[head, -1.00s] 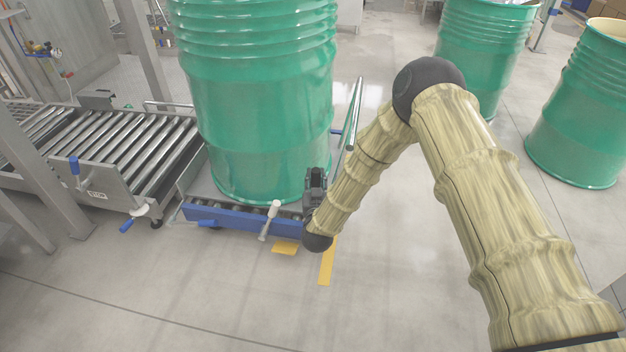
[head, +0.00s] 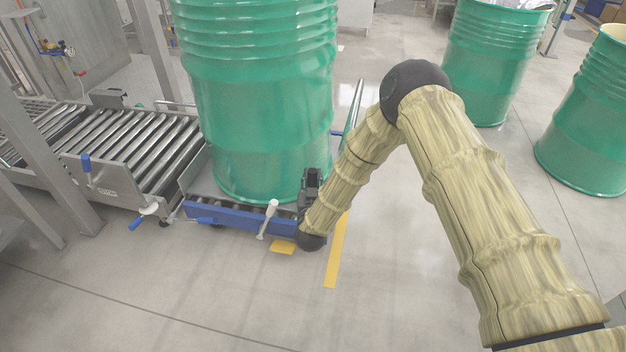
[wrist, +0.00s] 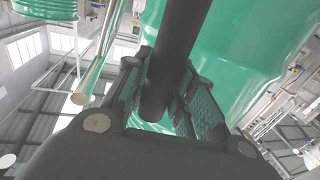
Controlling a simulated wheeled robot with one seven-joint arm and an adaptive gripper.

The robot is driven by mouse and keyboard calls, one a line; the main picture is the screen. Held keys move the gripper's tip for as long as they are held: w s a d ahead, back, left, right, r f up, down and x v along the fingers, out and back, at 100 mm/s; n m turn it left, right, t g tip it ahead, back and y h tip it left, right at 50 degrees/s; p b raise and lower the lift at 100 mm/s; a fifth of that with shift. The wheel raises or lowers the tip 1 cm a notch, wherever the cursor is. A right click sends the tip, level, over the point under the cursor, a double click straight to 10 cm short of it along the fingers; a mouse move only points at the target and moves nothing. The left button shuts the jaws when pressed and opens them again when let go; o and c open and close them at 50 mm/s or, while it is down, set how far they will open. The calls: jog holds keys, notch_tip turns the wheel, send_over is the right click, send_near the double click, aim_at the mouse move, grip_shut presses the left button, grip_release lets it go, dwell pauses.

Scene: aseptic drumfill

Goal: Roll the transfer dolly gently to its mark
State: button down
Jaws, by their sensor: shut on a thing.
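The transfer dolly (head: 228,216) has a blue frame with rollers and carries a large green drum (head: 262,110), which stands upright. A white-knobbed lever (head: 268,219) rises at its front, and a shiny rail (head: 355,105) runs along its right side. My gripper (head: 311,184) is at the dolly's front right corner. In the wrist view my gripper (wrist: 163,112) is closed around a dark round bar (wrist: 176,55), with the green drum close behind it. Yellow floor markings show as a short patch (head: 283,247) by the dolly and a longer strip (head: 336,255) to its right.
Two more green drums (head: 495,60) (head: 590,120) stand at the right. The near floor is clear.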

jog(key=shift+a+r, duration=0.15)
jog(key=shift+a, duration=0.2)
jog(key=c, duration=1.2)
grip_release()
jog(key=shift+a, duration=0.15)
jog(key=shift+o, duration=0.2)
jog(key=shift+d, duration=0.25)
jog(key=shift+s, duration=0.1)
jog(key=s, duration=1.1)
jog(key=shift+s, duration=0.35)
jog(key=shift+a, duration=0.1)
